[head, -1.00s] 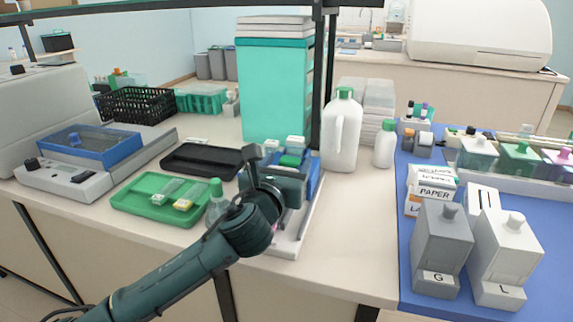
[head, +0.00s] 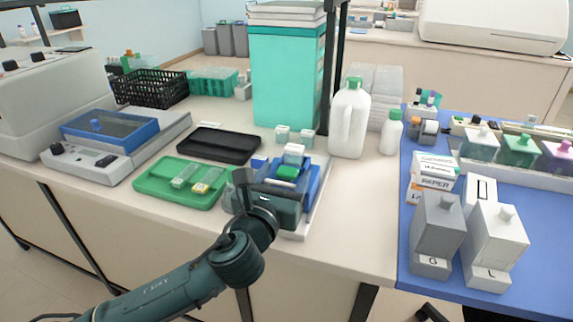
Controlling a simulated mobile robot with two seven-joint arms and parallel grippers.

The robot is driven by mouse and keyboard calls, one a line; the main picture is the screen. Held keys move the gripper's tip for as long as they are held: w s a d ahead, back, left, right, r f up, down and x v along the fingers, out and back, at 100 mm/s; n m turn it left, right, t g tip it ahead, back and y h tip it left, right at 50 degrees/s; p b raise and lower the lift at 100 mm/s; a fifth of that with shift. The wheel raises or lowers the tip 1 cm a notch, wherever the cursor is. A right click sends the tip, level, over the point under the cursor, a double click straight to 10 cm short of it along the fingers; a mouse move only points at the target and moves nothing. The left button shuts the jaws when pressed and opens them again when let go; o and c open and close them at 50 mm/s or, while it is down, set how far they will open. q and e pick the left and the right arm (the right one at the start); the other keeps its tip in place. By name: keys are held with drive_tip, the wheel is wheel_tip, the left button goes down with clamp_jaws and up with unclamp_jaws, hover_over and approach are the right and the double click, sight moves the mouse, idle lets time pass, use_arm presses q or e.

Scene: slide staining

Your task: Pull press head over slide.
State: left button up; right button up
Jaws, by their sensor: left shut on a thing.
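The press stands near the front of the pale bench, with a white base (head: 318,214) under a blue press head (head: 312,182). A green block (head: 287,172) and a white block (head: 294,152) show on top of the head. My left gripper (head: 268,184) is at the front of the press head and shut on it; its fingers and the grip point are mostly hidden by the wrist. A green tray (head: 150,185) to the left holds slide-like pieces (head: 206,181). No slide shows under the head. My right gripper is not in view.
A black tray (head: 218,145) lies behind the green tray. Two pale blocks (head: 295,135) stand behind the press. A white jug (head: 349,120) stands to its right. Grey and white dispensers (head: 437,235) stand on the blue mat (head: 540,212). Bench between press and mat is clear.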

use_arm(q)
drive_tip(key=shift+s+d+f, duration=0.25)
drive_tip(key=o, duration=1.1)
drive_tip(key=shift+c, duration=0.2)
drive_tip(key=shift+o, duration=0.2)
drive_tip(key=shift+s+a+r, duration=0.1)
drive_tip(key=shift+s+r, duration=0.05)
drive_tip(key=shift+a, duration=0.1)
drive_tip(key=v, duration=1.3)
drive_tip(key=shift+r, duration=0.1)
